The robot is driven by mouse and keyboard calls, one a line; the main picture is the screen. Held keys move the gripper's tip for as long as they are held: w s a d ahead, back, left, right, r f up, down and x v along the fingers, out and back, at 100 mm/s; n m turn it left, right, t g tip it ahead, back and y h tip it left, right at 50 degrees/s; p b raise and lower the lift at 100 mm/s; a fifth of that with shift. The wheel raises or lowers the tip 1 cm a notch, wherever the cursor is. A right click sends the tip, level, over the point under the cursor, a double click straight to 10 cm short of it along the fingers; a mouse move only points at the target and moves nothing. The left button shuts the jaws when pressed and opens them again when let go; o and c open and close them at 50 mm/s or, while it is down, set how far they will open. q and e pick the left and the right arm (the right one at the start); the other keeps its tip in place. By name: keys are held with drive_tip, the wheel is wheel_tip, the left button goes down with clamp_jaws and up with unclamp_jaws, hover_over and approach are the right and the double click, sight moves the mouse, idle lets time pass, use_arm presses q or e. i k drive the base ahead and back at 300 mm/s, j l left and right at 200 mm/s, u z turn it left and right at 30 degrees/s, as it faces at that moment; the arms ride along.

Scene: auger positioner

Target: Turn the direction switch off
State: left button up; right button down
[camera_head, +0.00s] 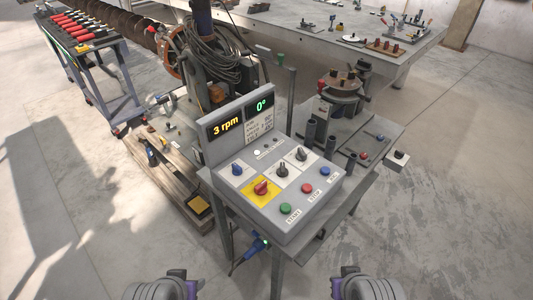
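The grey control box (270,215) stands on a small metal stand. Its sloped face carries a blue rotary knob (237,169), two black rotary knobs, one nearer the middle (282,171) and one farther right (301,154), and a red rotary knob (261,187) on a yellow plate. The knob labels are too small to read, so I cannot tell which is the direction switch. The displays above read "3 rpm" (226,127) and "0°" (261,106). Only grey and purple parts of my two arms show at the bottom edge, apart from the box. No gripper fingers are visible.
Green (285,208), red (308,188) and blue (325,171) push buttons line the box's right side. A blue plug and cable (255,245) hang at the front. A tool cart (90,65) stands at upper left. The floor at lower right is clear.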

sight(282, 172)
drive_tip(key=i+l+u, duration=0.2)
drive_tip(key=u, duration=0.25)
drive_tip(key=i+l+u, duration=0.2)
drive_tip(key=u, duration=0.2)
